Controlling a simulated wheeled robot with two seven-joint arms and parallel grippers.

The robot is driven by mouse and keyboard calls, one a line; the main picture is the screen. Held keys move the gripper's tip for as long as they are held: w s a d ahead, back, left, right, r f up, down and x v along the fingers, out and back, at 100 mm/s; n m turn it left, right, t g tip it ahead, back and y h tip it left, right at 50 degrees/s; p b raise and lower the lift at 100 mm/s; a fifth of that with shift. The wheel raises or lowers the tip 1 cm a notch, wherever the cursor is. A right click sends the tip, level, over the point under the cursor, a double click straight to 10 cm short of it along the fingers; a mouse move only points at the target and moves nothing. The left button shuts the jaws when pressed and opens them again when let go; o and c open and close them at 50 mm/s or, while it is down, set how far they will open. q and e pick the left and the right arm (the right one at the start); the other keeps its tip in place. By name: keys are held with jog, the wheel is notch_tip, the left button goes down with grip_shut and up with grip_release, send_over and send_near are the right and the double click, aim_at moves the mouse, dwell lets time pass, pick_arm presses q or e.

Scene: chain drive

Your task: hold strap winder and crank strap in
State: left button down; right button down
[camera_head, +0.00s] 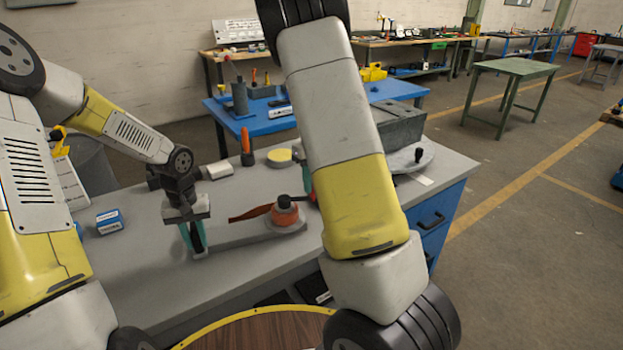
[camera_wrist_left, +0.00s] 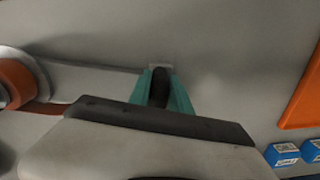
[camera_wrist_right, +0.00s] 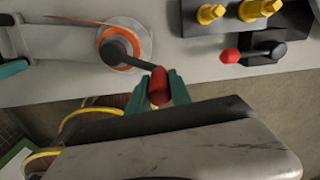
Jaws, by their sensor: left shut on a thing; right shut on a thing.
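The strap winder has a grey arm-like frame (camera_head: 240,234) low over the grey bench, with an orange spool (camera_head: 285,216) and dark crank hub (camera_wrist_right: 117,47). Its black grip (camera_wrist_left: 160,86) is between the teal fingers of my left gripper (camera_head: 193,237), which is shut on it. My right gripper (camera_wrist_right: 160,88) is shut on the red crank knob (camera_wrist_right: 158,86), to the right of the hub in the right wrist view. In the head view my right arm hides most of that gripper. The orange-brown strap (camera_head: 249,213) runs left from the spool.
The grey bench (camera_head: 150,270) also holds a blue-and-white box (camera_head: 109,222), an orange-handled tool (camera_head: 246,148), a yellow disc (camera_head: 279,156) and a grey block (camera_head: 400,126). A black fixture with yellow bolts (camera_wrist_right: 259,9) and a red-knobbed lever (camera_wrist_right: 230,56) is near the crank.

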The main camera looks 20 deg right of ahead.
jog(key=shift+s+a, duration=0.3)
jog(key=shift+s, duration=0.05)
jog(key=shift+a, duration=0.25)
dwell(0.7)
jog(key=c, duration=1.2)
grip_release()
jog(key=shift+o, duration=0.2)
jog(key=shift+d, duration=0.3)
jog(key=shift+w+r, duration=0.1)
jog(key=shift+r, duration=0.1)
notch_tip(320, 180, up, 12)
jog(key=shift+f, duration=0.2)
